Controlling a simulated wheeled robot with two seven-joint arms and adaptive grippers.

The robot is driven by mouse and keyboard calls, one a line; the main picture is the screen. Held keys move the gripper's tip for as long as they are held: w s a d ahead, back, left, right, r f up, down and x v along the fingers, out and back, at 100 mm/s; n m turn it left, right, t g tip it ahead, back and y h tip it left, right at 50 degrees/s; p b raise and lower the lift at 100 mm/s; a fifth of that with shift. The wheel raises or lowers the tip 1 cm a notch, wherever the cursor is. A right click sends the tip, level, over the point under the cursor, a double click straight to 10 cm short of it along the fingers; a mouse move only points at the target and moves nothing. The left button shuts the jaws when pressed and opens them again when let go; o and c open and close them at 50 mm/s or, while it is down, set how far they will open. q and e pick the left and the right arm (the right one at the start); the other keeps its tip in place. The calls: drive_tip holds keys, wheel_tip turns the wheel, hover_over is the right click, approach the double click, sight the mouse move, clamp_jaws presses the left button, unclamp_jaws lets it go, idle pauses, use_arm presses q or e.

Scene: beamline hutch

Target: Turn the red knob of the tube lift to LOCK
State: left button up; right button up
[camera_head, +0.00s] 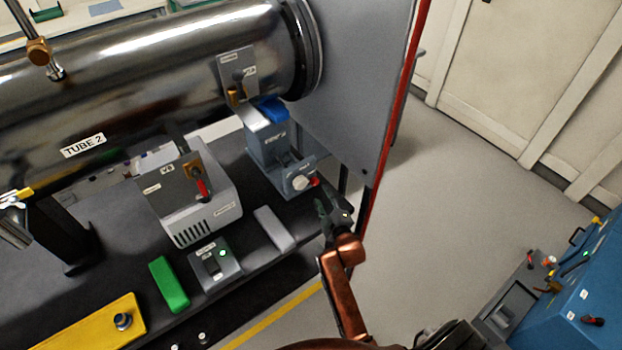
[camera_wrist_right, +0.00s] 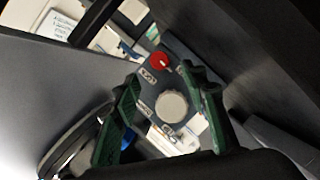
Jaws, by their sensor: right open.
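The red knob (camera_head: 314,181) sits on the grey tube lift box (camera_head: 275,158) under the right end of the tube. Beside it on the same face is a larger white knob (camera_head: 300,183). In the right wrist view the red knob (camera_wrist_right: 156,61) has a white mark and lies beyond the fingertips; the white knob (camera_wrist_right: 171,104) shows between the fingers. The small labels there are too blurred to read. My right gripper (camera_head: 335,203) is open and empty, close to the box at its lower right, apart from the red knob.
The steel tube (camera_head: 150,65) labelled TUBE 2 runs above the dark bench. A grey upright panel (camera_head: 365,90) with a red edge stands right of the lift. A grey valve box (camera_head: 190,200) and a switch box (camera_head: 215,262) stand to the left. Open floor lies to the right.

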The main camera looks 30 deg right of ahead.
sight(316, 184)
drive_tip(key=b+x, duration=0.2)
drive_tip(key=x, duration=0.5)
drive_tip(key=shift+a, duration=0.1)
drive_tip(key=shift+w+f, duration=0.1)
drive_tip(key=shift+w, duration=0.2)
drive_tip(key=c, duration=0.7)
clamp_jaws()
use_arm(q)
drive_tip(key=s+f, duration=0.1)
drive_tip(key=s, duration=0.1)
drive_tip(key=shift+s+f, duration=0.35)
drive_tip(key=shift+s, duration=0.05)
